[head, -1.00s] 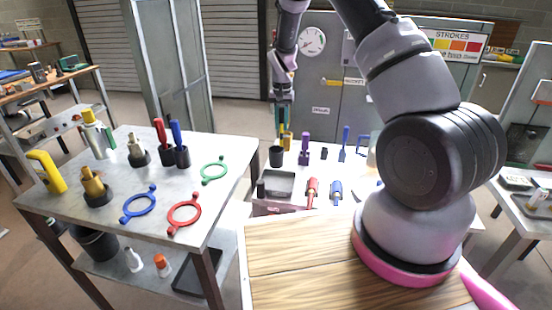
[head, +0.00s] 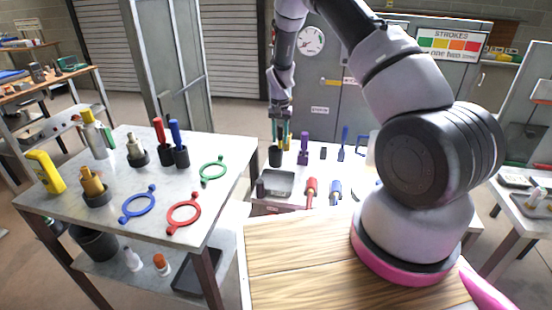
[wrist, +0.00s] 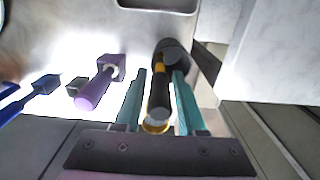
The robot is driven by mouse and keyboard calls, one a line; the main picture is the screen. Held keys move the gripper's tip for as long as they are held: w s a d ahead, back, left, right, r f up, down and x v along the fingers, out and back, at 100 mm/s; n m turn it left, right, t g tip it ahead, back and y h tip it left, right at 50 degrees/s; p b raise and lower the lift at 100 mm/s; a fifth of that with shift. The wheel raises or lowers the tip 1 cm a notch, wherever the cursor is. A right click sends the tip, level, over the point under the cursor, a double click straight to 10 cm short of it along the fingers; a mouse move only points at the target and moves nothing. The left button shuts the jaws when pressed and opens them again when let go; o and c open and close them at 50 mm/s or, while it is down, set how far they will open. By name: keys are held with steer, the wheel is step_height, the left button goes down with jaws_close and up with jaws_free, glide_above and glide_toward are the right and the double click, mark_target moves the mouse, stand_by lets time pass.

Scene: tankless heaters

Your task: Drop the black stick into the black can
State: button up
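In the wrist view, the can (wrist: 178,54) is just beyond my fingertips. The black stick (wrist: 160,92), with yellow bands, lies between my two teal fingers and points toward the can. Its far end overlaps the can; I cannot tell how deep it is inside. My gripper (wrist: 160,76) looks open, with narrow gaps on both sides of the stick. In the head view, my gripper (head: 281,130) points down right above the can; the stick is hard to make out there.
A purple tool (wrist: 100,88) stands beside my fingers, with blue tools further left. A grey tray (head: 278,183) is in front of the can. Red and blue screwdriver-like tools (head: 311,190) are to its right. The left table (head: 120,215) holds rings and holders.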

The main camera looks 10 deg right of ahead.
steer(key=shift+o, duration=0.7)
step_height(320, 180, up, 11)
steer(key=shift+f, duration=0.1)
